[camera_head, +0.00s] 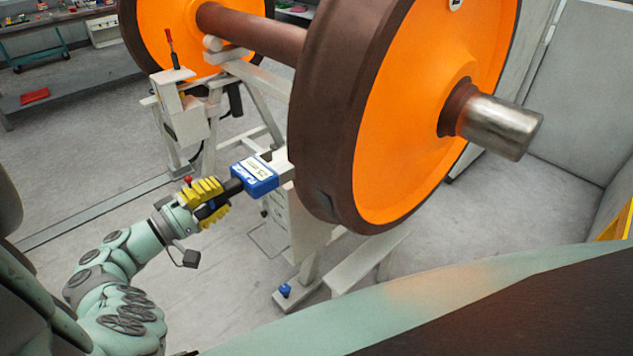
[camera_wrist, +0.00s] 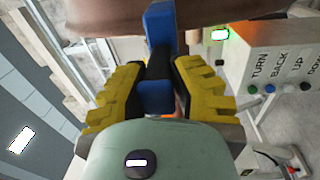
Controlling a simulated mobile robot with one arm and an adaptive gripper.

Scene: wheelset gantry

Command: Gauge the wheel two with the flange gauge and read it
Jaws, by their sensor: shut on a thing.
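The near wheel (camera_head: 425,110) is orange with a brown rim, on a brown axle (camera_head: 260,35) with a bare metal end. The far wheel (camera_head: 160,40) is at the upper left; no label tells me which is wheel two. My gripper (camera_head: 208,203) is shut on the black handle of the blue flange gauge (camera_head: 256,178). In the wrist view the yellow fingers (camera_wrist: 160,95) clamp the handle, and the blue gauge (camera_wrist: 160,25) reaches up to the brown rim. I cannot tell whether it touches the rim. Its display face is too small to read.
A grey control box (camera_wrist: 275,65) marked TURN, BACK and UP, with several buttons, stands right of my gripper in the wrist view. A white stand (camera_head: 310,225) is below the near wheel. A post with a red-handled lever (camera_head: 172,55) stands farther back.

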